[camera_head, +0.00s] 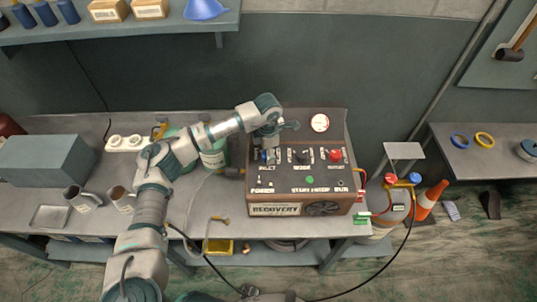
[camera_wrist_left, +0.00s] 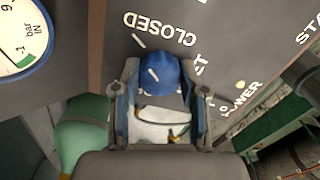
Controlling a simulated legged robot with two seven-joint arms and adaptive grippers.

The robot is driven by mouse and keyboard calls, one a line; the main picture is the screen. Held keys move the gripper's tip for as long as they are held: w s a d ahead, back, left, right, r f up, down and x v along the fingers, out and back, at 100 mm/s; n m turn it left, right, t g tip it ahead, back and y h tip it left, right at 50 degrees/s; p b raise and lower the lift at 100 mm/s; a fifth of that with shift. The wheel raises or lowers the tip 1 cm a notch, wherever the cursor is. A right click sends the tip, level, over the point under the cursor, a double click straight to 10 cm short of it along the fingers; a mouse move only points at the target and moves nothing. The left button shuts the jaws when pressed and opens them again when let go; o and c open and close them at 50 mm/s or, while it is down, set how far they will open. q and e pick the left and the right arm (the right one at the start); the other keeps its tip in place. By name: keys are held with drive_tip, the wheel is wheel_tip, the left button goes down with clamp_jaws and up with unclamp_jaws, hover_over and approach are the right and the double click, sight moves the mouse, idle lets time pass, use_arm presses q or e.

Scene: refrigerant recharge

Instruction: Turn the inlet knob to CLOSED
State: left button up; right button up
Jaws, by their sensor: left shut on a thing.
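The recovery machine (camera_head: 300,188) stands on the bench with a dark sloped panel. The inlet knob is blue (camera_wrist_left: 158,70) and sits below the word CLOSED in the left wrist view. A white line on the knob leans up and left, roughly in line with a white tick mark on the panel. My left gripper (camera_head: 266,146) reaches down to the panel's left side. In the left wrist view its fingers (camera_wrist_left: 160,88) are shut on the blue knob, one on each side. The knob's lower part is hidden. My right gripper is not seen.
A black knob (camera_head: 301,157) and a red knob (camera_head: 335,155) are right of the left gripper. A round gauge (camera_head: 320,123) stands behind them. A green-and-white cylinder (camera_head: 214,156) is left of the machine. Hoses hang in front of the bench.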

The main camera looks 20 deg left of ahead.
use_arm(q)
drive_tip(key=shift+s+f+m, duration=0.1)
drive_tip(key=shift+f+m, duration=0.05)
drive_tip(key=shift+m, duration=0.35)
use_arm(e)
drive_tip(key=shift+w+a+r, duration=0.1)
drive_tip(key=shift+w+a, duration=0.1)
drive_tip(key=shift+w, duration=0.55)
use_arm(q)
drive_tip(key=o, duration=1.1)
drive_tip(key=shift+a, duration=0.1)
drive_tip(key=shift+o, duration=0.2)
wheel_tip(320, 180, up, 12)
